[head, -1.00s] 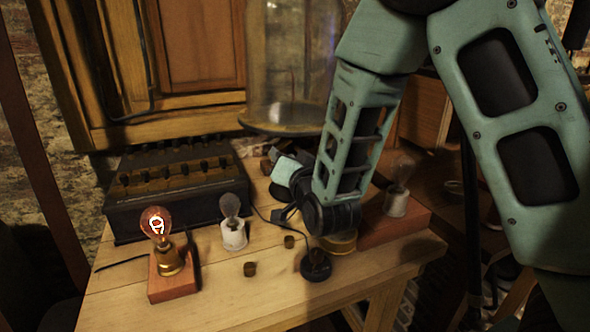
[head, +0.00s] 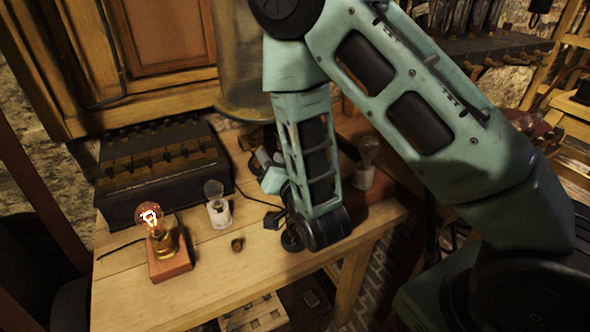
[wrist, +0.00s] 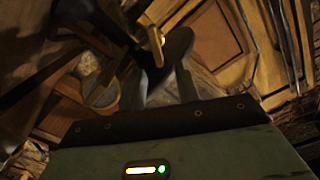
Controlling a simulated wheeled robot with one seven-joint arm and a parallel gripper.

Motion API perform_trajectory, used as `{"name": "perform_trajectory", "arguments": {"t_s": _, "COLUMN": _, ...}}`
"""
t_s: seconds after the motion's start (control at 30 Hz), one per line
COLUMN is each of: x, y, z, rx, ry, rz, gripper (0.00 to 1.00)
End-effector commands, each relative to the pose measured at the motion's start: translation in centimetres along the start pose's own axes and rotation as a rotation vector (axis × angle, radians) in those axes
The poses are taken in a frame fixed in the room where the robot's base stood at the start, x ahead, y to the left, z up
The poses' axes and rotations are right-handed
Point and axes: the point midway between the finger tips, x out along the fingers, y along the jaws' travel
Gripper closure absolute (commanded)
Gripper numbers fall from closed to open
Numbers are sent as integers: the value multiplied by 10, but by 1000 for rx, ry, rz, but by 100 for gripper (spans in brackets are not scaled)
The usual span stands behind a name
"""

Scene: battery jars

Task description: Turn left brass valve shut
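I cannot pick out a brass valve with certainty. In the wrist view a small brass-yellow piece (wrist: 155,36) shows near dark finger-like shapes, and what it belongs to is unclear. My gripper (head: 273,219) hangs low over the wooden table, right of the small clear bulb (head: 214,190) in its white socket. It is small and partly hidden by my forearm, so its opening cannot be made out.
A lit bulb (head: 150,216) on a red-brown block stands at the table's left front. A dark battery box (head: 160,180) sits behind. A glass bell jar (head: 243,85) stands at the back. Another bulb (head: 369,150) is right of my forearm. Bare tabletop (head: 225,275) lies in front.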

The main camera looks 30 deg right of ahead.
Motion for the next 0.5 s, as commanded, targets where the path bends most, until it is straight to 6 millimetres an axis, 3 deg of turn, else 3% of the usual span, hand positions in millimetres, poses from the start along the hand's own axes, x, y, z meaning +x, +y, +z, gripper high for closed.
{"name": "perform_trajectory", "arguments": {"t_s": 0.5, "x": -46, "y": -3, "z": -2, "rx": -7, "ry": -9, "rz": -4, "gripper": 68}}
